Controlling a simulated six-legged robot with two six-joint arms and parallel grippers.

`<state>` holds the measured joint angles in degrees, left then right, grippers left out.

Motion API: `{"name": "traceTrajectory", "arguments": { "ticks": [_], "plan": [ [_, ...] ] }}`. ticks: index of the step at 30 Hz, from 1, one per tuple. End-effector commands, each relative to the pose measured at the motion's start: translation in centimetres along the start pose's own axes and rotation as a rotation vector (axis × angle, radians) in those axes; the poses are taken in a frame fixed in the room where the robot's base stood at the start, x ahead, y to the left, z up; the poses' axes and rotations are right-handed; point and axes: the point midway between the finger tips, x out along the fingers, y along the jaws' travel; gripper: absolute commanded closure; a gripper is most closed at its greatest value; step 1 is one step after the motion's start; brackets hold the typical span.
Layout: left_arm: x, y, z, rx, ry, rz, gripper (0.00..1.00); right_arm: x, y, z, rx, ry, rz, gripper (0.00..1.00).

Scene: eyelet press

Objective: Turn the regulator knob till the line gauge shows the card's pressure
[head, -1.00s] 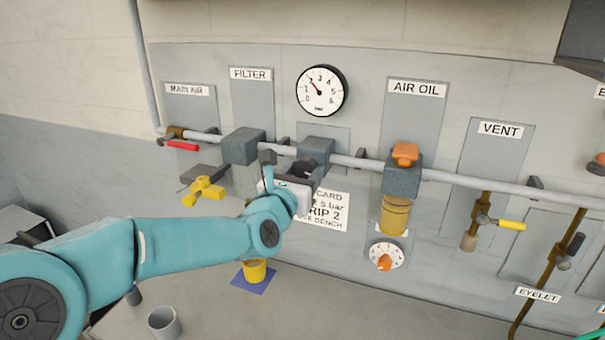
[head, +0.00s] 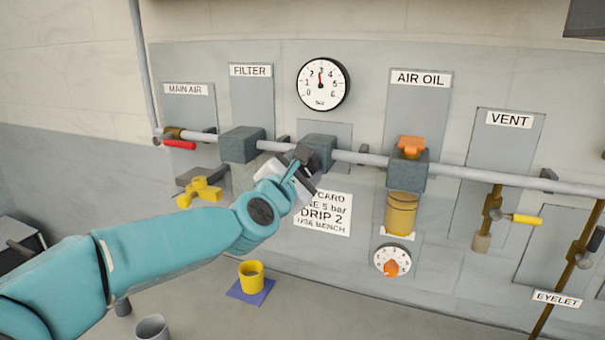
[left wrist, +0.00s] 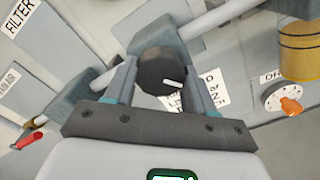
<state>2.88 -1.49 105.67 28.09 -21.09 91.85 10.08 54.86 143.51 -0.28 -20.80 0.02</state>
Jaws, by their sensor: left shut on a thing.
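The line gauge (head: 322,83) is a white round dial; its needle points almost straight up, close to the 3. The regulator block (head: 319,150) sits on the pipe under the gauge. My left gripper (head: 303,162) is at its front. In the left wrist view the dark round regulator knob (left wrist: 158,70), with a white mark, is between the two fingers, which are shut on it. My right gripper is not in view.
The filter block (head: 241,145) with a yellow tap (head: 199,191) is left of the regulator. The air oil block (head: 405,173) and a white dial with an orange knob (head: 391,261) are to the right. A yellow cup (head: 251,277) stands below on a blue pad.

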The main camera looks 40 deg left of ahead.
Motion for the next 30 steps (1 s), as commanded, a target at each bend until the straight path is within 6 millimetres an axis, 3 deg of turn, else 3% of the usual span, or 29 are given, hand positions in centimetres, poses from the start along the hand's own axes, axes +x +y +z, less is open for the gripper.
{"name": "traceTrajectory", "arguments": {
  "ticks": [30],
  "plan": [
    [0.01,0.49,0.27,0.968,0.002,0.005,0.76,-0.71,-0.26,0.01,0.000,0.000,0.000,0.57]
  ]
}}
